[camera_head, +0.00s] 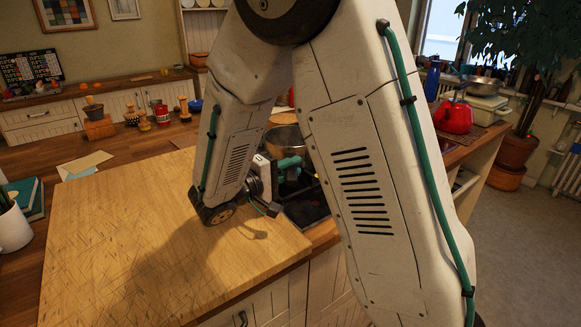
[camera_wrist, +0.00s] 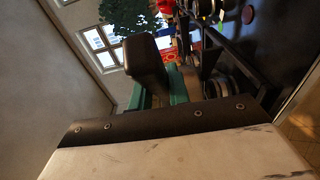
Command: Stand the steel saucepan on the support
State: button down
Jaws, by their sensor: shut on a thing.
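The steel saucepan (camera_head: 285,141), a shiny round pan, shows between my arm links in the head view, at the far side of the gas hob. My gripper (camera_head: 290,163), with teal fingers, is at the pan's near side and shut on it; the grip itself is mostly hidden. In the wrist view the teal fingers (camera_wrist: 178,86) lie beside a dark rounded piece (camera_wrist: 147,66), perhaps the handle. The black hob with its supports (camera_head: 306,212) is below and nearer than the pan, partly covered by my arm. I cannot tell whether the pan touches a support.
A wooden worktop (camera_head: 120,235) fills the left foreground, mostly clear. An envelope (camera_head: 84,164), teal books (camera_head: 24,196) and a white cup (camera_head: 13,228) lie at its left. A red kettle (camera_head: 453,117) stands at the right. Jars and mills stand behind.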

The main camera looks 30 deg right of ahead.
jog(key=shift+f, duration=0.35)
dwell(0.3)
jog(key=c, duration=1.3)
grip_release()
jog(key=shift+o, duration=0.2)
